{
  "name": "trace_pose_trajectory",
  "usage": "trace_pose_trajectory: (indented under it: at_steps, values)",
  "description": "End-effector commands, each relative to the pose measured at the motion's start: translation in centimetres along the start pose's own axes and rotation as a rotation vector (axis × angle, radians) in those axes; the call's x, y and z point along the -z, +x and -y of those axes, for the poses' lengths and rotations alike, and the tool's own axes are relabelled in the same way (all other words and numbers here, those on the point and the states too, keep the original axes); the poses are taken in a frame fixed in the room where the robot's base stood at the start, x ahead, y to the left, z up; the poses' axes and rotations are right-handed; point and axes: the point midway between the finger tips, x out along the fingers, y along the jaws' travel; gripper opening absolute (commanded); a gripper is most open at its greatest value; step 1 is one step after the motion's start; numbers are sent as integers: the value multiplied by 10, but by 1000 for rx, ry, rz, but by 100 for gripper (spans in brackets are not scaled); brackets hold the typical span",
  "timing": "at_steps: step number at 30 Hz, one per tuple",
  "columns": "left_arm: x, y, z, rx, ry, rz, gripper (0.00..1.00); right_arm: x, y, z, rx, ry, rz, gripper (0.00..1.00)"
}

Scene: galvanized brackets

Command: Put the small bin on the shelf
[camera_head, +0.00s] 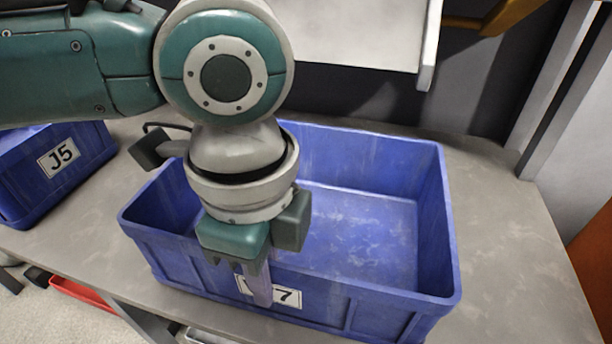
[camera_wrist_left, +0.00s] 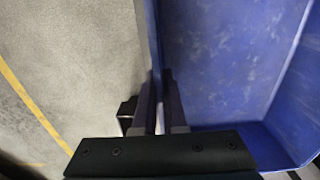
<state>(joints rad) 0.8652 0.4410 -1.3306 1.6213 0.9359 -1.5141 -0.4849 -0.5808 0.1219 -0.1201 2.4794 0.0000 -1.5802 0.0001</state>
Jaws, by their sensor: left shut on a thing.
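A blue bin (camera_head: 370,160) stands on the grey worktop, open at the top and empty where I can see in. Its front label (camera_head: 288,296) is partly covered by my finger, with a 7 showing. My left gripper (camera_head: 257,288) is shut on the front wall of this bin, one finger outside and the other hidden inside. In the left wrist view, the fingers (camera_wrist_left: 159,90) straddle the bin's wall (camera_wrist_left: 153,40). Another blue bin (camera_head: 30,180), labelled J5, stands at the left edge, partly cut off. A white shelf-like surface (camera_head: 340,35) is at the top. My right gripper is out of view.
The worktop (camera_head: 520,270) has free room to the right of the bin. A grey upright post (camera_head: 560,80) stands at the back right. A red object (camera_head: 80,295) shows low at the left, below the worktop. The floor has a yellow line (camera_wrist_left: 30,105).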

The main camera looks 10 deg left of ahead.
Motion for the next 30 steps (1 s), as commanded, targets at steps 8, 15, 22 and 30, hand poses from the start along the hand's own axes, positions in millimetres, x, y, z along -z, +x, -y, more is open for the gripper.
trace_pose_trajectory:
  at_steps: [8, 15, 22, 30]
  values:
    - [0, 1, 0, 0, 0, 0, 11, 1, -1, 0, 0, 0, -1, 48]
    - [0, 1, 0, 0, 0, -1, 38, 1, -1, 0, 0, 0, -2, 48]
    - [0, 1, 0, 1, 0, -1, 39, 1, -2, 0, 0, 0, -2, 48]
    - [0, -38, 1, 2, 1, -2, 39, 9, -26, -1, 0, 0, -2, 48]
